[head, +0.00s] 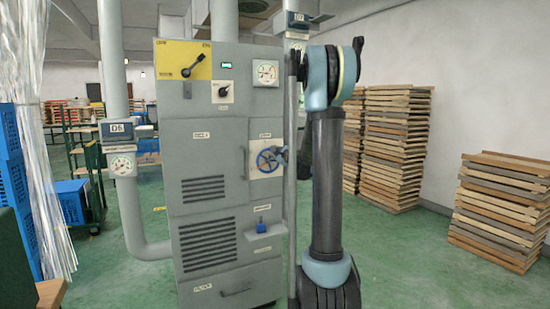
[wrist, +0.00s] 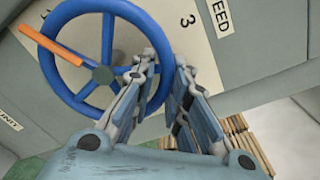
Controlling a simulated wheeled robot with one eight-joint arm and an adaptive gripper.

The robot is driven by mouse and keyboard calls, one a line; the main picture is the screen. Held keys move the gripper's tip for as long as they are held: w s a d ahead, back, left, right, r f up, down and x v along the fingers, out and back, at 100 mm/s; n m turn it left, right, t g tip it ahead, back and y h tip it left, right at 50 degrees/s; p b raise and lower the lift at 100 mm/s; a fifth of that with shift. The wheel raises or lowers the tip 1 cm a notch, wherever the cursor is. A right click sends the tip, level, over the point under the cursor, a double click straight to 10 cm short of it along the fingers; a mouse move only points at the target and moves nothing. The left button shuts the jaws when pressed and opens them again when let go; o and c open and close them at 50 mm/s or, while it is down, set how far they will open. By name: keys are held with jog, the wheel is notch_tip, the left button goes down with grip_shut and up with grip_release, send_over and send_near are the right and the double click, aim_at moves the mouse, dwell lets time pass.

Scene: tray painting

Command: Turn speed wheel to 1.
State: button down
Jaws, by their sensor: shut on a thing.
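The speed wheel is a blue spoked handwheel (head: 268,160) on a cream plate on the grey machine's front. In the wrist view the wheel (wrist: 106,13) fills the upper left, with an orange bar (wrist: 52,44) pointing from near the hub to the upper left. My gripper (wrist: 165,65) is shut on the right side of the wheel's rim, one finger on each side. In the head view my gripper (head: 284,153) is small at the wheel's right edge.
The grey machine (head: 208,145) carries a black lever on a yellow panel (head: 183,60), a knob (head: 223,91), a gauge (head: 265,72) and a small blue part (head: 261,226). Wooden tray stacks (head: 397,145) stand at right. Green floor between is clear.

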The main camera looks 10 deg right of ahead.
jog(key=shift+s+a+r+n, duration=0.1)
jog(key=shift+s+n, duration=0.05)
jog(key=shift+n, duration=0.25)
jog(key=c, duration=1.6)
grip_release()
jog(key=v, duration=1.1)
jog(key=shift+s, duration=0.4)
